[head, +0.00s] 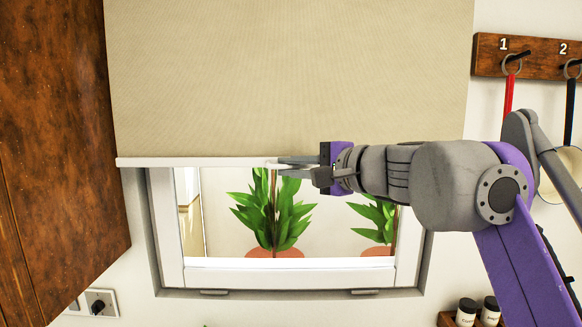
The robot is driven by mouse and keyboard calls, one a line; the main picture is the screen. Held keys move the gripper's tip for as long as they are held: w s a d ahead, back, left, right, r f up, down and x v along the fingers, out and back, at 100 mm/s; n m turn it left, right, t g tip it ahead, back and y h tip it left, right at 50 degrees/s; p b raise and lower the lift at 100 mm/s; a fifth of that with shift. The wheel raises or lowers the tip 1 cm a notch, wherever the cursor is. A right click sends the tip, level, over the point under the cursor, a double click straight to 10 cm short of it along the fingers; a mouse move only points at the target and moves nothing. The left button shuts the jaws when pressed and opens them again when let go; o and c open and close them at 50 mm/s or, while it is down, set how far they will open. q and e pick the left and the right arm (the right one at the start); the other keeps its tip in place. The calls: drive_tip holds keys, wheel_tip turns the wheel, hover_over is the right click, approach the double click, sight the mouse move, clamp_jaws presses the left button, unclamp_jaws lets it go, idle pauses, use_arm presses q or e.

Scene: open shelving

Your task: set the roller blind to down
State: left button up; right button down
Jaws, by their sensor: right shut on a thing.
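The beige roller blind (285,80) hangs over the upper part of the window, with a white bottom bar (190,162) along its lower edge. The lower part of the window (300,270) is uncovered. My right gripper (282,167) comes in from the right, with its fingers at the middle of the bottom bar. It is shut on the bar there; the exact contact is small and partly hidden by the fingers. My left gripper is not in view.
A brown wooden cabinet (55,130) stands close on the left. A hook rail (530,57) with hanging utensils is at the upper right. Potted plants (272,215) show through the glass.

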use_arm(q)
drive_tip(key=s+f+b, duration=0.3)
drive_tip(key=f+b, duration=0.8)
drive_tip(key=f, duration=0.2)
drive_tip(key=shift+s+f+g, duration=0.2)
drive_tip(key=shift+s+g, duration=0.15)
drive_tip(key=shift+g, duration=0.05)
use_arm(e)
wheel_tip(320, 180, down, 32)
drive_tip(key=shift+f, duration=0.25)
drive_tip(key=shift+s+f, duration=0.1)
drive_tip(key=c, duration=0.9)
unclamp_jaws()
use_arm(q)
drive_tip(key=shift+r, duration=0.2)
use_arm(e)
drive_tip(key=v, duration=1)
drive_tip(key=shift+s+d, duration=0.2)
drive_tip(key=shift+d, duration=0.1)
